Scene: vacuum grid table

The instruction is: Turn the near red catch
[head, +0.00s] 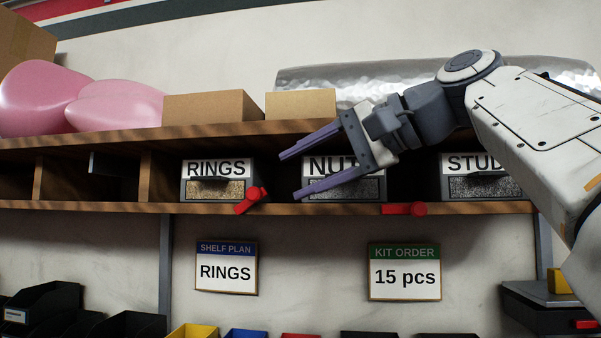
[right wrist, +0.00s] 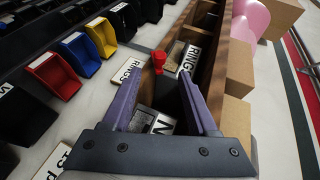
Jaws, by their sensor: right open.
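Two red catches sit on the front edge of the shelf. One red catch (head: 252,200) is at the lower right of the RINGS drawer (head: 216,192) and is tilted. The other red catch (head: 404,209) lies flat between the NUTS drawer (head: 345,190) and the STUDS drawer (head: 482,187). My right gripper (head: 291,175) is open and empty in front of the NUTS drawer, its fingers pointing left toward the tilted catch. In the right wrist view that catch (right wrist: 159,62) shows just beyond the fingertips, apart from them. My left gripper is not in view.
The wooden shelf (head: 100,208) has open compartments at left. Cardboard boxes (head: 212,107), pink shapes (head: 45,98) and a silver roll (head: 400,80) are on top. Below hang a SHELF PLAN sign reading RINGS (head: 226,270) and a KIT ORDER sign reading 15 pcs (head: 404,275). Bins (head: 130,325) stand lower.

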